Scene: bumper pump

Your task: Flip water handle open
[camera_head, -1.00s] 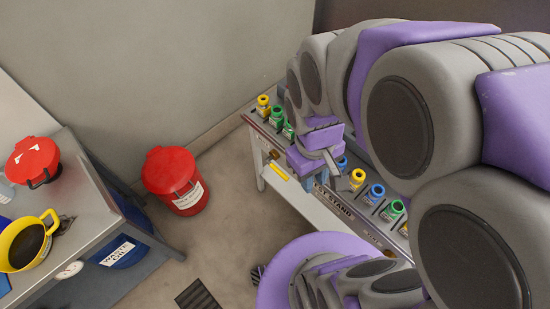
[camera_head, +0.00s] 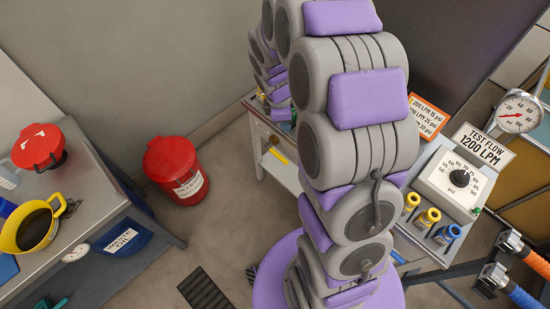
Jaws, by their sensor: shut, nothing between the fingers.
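At the right edge are two grey pipe fittings, one with an orange sleeve (camera_head: 535,262) and one with a blue sleeve (camera_head: 524,298). I cannot tell whether either carries the water handle, and no labelled water handle shows. My arm rises through the middle of the view and bends over to the upper left. My gripper (camera_head: 280,100) is at its far end, low over the left end of the test stand and well left of the fittings. It is shut and empty. My own arm links hide much of it and of the stand behind.
A panel marked TEST FLOW 1200 LPM (camera_head: 483,149), a dial box (camera_head: 440,186) and a round gauge (camera_head: 517,112) stand at right. Yellow and blue caps (camera_head: 428,218) sit below them. A red bin (camera_head: 172,168) and a metal bench (camera_head: 95,195) are at left. Open floor lies between bench and stand.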

